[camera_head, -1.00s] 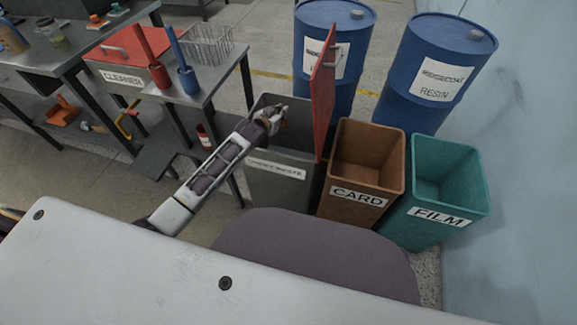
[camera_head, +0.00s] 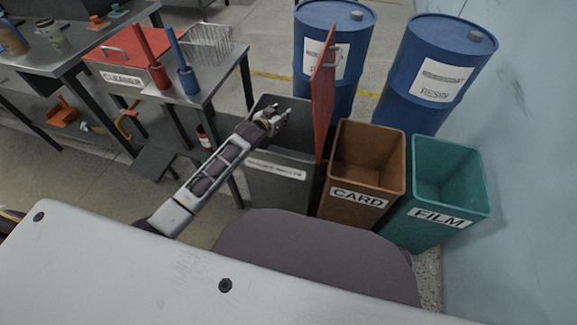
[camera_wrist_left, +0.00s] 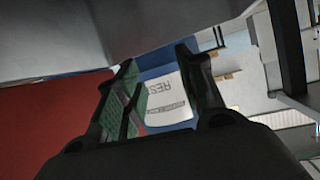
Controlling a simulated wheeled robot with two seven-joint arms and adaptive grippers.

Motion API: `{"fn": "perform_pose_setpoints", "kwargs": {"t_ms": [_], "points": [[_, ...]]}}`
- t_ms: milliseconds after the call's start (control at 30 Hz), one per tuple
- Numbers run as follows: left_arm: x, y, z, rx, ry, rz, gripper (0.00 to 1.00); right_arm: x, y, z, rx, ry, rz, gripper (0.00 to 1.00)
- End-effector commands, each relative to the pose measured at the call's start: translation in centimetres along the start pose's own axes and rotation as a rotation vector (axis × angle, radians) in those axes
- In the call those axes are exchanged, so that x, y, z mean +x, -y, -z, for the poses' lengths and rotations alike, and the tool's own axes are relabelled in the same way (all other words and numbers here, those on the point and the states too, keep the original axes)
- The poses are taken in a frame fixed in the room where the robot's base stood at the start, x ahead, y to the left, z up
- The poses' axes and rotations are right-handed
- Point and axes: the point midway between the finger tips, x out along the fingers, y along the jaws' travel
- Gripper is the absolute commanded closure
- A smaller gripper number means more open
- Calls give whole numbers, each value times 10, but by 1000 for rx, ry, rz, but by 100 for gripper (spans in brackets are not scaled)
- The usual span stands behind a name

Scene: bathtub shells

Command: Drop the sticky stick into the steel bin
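The steel bin (camera_head: 278,188) stands left of the brown bin, with its red lid (camera_head: 323,90) raised upright on its right side. My left gripper (camera_head: 282,117) is over the bin's opening, beside the lid. In the left wrist view the fingers (camera_wrist_left: 158,62) stand apart, and I see nothing held between them. The sticky stick does not show in either view. The inside of the steel bin is mostly hidden by my arm and the front wall. My right gripper is not in view.
The brown CARD bin (camera_head: 356,197) and green FILM bin (camera_head: 440,216) stand open to the right. Blue drums (camera_head: 437,75) stand behind them. A bench at left holds a red CLEANER box (camera_head: 122,72), upright tools in cups and a wire basket (camera_head: 207,44).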

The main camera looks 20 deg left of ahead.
Motion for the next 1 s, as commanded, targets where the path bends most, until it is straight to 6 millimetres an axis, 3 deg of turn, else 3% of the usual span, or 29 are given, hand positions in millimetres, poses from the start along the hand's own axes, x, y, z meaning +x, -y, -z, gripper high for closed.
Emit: {"fn": "perform_pose_setpoints", "kwargs": {"t_ms": [367, 1000], "points": [[-10, 0, -1, 0, 1, 0, 62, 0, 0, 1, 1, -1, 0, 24], [-67, 0, -1, -1, 1, 0, 62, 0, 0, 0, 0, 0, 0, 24]]}}
